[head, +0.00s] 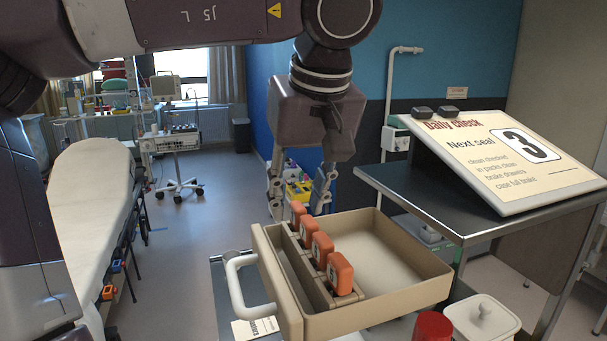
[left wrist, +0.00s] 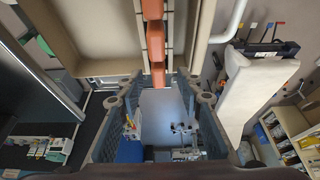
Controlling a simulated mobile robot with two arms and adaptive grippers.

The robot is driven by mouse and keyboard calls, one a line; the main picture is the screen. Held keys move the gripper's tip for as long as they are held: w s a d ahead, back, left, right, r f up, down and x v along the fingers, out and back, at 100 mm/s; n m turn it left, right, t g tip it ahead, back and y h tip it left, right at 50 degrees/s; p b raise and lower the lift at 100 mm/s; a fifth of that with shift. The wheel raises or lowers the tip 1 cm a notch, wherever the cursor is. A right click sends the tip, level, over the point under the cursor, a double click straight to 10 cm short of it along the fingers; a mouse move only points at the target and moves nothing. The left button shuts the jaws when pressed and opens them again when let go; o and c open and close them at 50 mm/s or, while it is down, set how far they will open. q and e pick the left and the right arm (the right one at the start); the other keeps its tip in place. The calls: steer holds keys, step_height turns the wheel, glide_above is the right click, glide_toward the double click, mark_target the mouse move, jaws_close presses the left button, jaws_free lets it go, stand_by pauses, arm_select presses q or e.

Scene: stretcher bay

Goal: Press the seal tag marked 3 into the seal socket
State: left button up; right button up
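Several orange seal tags (head: 340,273) stand in a row in a slotted tan rack (head: 315,287) along the left side of an open tan drawer (head: 400,303). Small dark labels show on their left faces, but I cannot read the numbers. My left gripper (head: 298,203) points down at the far end of the row, its fingers spread and empty. In the left wrist view, orange tags (left wrist: 154,35) line up toward the space between the open fingers (left wrist: 158,90). I cannot make out a seal socket. My right gripper is out of view.
A sign (head: 520,160) reading "Next seal 3" leans on a metal table (head: 430,205) at right. A white handle (head: 236,278) fronts the drawer. A red object (head: 432,326) and white lidded box (head: 483,318) are close at lower right. A stretcher (head: 85,190) is left.

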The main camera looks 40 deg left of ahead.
arm_select(q)
steer(key=shift+x, duration=0.75)
steer(key=shift+w+f, duration=0.1)
steer(key=shift+f, duration=0.05)
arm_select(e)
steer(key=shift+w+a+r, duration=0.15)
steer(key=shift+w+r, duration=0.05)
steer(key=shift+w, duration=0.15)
arm_select(q)
steer(key=shift+c, duration=0.5)
jaws_close()
steer(key=c, duration=0.6)
jaws_free()
jaws_close()
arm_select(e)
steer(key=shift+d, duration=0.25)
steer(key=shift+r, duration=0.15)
